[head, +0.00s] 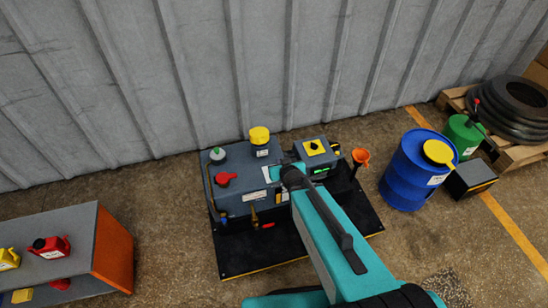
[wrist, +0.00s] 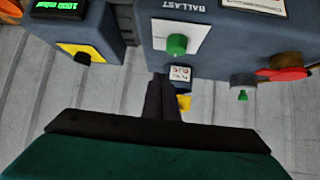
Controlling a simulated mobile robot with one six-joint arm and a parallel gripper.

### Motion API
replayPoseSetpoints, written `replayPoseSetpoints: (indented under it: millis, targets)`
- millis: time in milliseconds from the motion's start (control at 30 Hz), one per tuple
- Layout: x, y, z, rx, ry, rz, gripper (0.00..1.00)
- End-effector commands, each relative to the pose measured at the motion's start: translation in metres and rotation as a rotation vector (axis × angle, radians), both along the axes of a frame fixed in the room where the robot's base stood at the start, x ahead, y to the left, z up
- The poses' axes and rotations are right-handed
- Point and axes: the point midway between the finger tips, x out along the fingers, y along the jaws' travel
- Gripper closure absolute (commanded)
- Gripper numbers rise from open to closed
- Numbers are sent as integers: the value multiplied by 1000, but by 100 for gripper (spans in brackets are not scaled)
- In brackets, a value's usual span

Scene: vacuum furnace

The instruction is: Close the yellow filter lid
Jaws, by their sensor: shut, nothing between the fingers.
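The yellow filter lid (head: 259,135) sits at the top of a dark filter housing with a white label (head: 262,153), at the back of the grey pump unit. I cannot tell whether it is fully seated. In the wrist view, which looks upside down, a small part of the yellow lid (wrist: 184,103) shows beyond the label (wrist: 180,73), partly behind my fingers. My gripper (wrist: 162,82) is shut and empty, its dark fingers pointing toward the housing. In the head view my arm hides the fingertips, in front of and right of the lid.
On the unit are a red handle (head: 225,179), a green-topped part (head: 217,154) and a control box with a yellow plate (head: 314,147). An orange funnel (head: 361,156) and blue barrel (head: 412,178) stand right. The wall (head: 200,70) is close behind.

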Motion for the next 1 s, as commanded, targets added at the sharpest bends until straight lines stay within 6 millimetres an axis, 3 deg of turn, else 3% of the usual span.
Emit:
replayPoseSetpoints:
  millis: [467,867,1000]
  targets:
    - [-56,-46,-23,-40,457,-71,100]
    - [-133,-69,-39,-53,804,-104,100]
    - [-175,-74,-58,-56,938,-110,100]
